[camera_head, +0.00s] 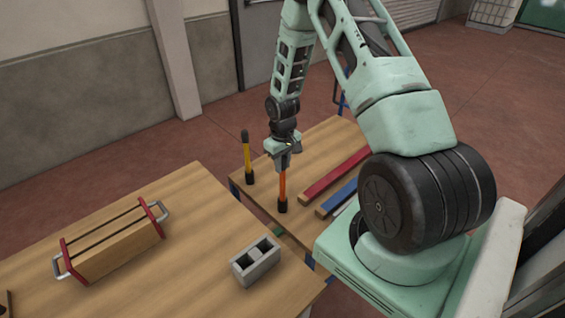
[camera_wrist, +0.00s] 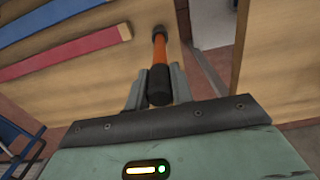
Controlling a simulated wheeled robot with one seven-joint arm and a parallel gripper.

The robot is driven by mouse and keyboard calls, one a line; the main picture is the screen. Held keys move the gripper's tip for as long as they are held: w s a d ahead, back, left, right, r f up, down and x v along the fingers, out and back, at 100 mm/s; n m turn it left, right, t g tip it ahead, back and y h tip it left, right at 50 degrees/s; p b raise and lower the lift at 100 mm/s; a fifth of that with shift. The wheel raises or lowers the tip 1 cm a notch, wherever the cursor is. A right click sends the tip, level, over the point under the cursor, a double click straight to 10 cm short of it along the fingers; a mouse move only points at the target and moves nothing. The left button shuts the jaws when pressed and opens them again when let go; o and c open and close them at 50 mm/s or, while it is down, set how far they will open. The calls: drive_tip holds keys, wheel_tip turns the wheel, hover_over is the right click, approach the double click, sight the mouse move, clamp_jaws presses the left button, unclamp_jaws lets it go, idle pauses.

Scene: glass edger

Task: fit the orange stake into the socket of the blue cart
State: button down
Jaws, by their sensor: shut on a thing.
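The orange stake (camera_head: 283,186) is upright in my gripper (camera_head: 282,164), which is shut on its black upper end. In the wrist view, the orange shaft (camera_wrist: 159,47) runs away from the black grip between my fingers (camera_wrist: 159,88). The blue cart has a wooden deck (camera_head: 262,192) and a blue handle (camera_head: 342,92). The stake's lower end meets a black piece (camera_head: 283,206) at the cart's near edge. I cannot tell whether that is the socket or the stake's own tip, nor whether the stake is seated.
A yellow stake (camera_head: 248,160) stands at the deck's left corner. A red bar (camera_head: 335,174) and a blue bar (camera_head: 338,198) lie on the deck to the right. A wooden table (camera_head: 190,270) in front holds a grey block (camera_head: 255,262) and a red-ended clamp frame (camera_head: 112,240).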

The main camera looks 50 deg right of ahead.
drive_tip(key=c, duration=1.2)
unclamp_jaws()
drive_tip(key=shift+f, duration=0.1)
wheel_tip(320, 180, up, 12)
drive_tip(key=b, duration=0.3)
drive_tip(key=s+a+r+n, duration=0.2)
drive_tip(key=a+r, duration=0.2)
drive_tip(key=a, duration=0.8)
drive_tip(key=s+a+r+n, duration=0.2)
drive_tip(key=s+a+r, duration=0.1)
drive_tip(key=a, duration=0.9)
drive_tip(key=s+a+r+n, duration=0.1)
drive_tip(key=s+a+n, duration=0.1)
drive_tip(key=s+a, duration=0.4)
drive_tip(key=s+a+r+n, duration=0.2)
drive_tip(key=s+a, duration=0.4)
drive_tip(key=s, duration=0.7)
drive_tip(key=shift+a+r+n+y, duration=0.15)
drive_tip(key=shift+a+n+y, duration=0.15)
drive_tip(key=shift+a+n, duration=0.1)
